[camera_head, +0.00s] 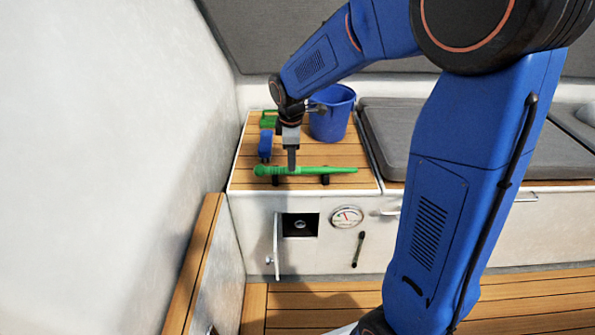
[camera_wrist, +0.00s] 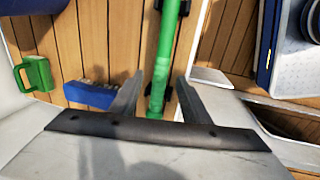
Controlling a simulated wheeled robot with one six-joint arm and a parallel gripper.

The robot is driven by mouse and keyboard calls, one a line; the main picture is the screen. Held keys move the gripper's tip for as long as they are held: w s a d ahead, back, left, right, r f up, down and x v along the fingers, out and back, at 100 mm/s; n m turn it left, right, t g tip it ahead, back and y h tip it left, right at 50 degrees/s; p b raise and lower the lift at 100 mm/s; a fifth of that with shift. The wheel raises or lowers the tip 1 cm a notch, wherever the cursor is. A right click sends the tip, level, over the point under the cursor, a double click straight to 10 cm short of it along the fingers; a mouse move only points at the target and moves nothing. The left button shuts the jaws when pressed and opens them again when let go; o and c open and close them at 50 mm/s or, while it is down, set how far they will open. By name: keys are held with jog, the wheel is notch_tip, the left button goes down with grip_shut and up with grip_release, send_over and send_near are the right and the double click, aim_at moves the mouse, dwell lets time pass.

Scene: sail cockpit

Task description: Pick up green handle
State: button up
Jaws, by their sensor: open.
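The green handle (camera_head: 335,170) is a long thin rod with a thicker left end. It lies level on two small black rests near the front edge of the wooden locker top. My gripper (camera_head: 291,166) points down over its thicker left part. In the wrist view, the open jaws of my gripper (camera_wrist: 161,82) stand on either side of the green handle (camera_wrist: 166,45), with a gap visible on both sides. The handle's end shows between the fingers, near the gripper's palm. Whether the fingertips reach down past the rod is hard to tell.
A blue bucket (camera_head: 330,118) stands behind the handle. A blue brush (camera_head: 265,146) and a green object (camera_head: 269,118) lie at the left of the wooden top (camera_head: 350,152). A grey cushion (camera_head: 385,140) is on the right. The white wall (camera_head: 130,150) rises close on the left.

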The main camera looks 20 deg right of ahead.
aim_at(306, 170)
jog(key=shift+w+f, duration=0.2)
jog(key=shift+f, duration=1.1)
jog(key=shift+w+f, duration=0.2)
jog(key=shift+f, duration=1.1)
jog(key=shift+c, duration=0.4)
grip_shut()
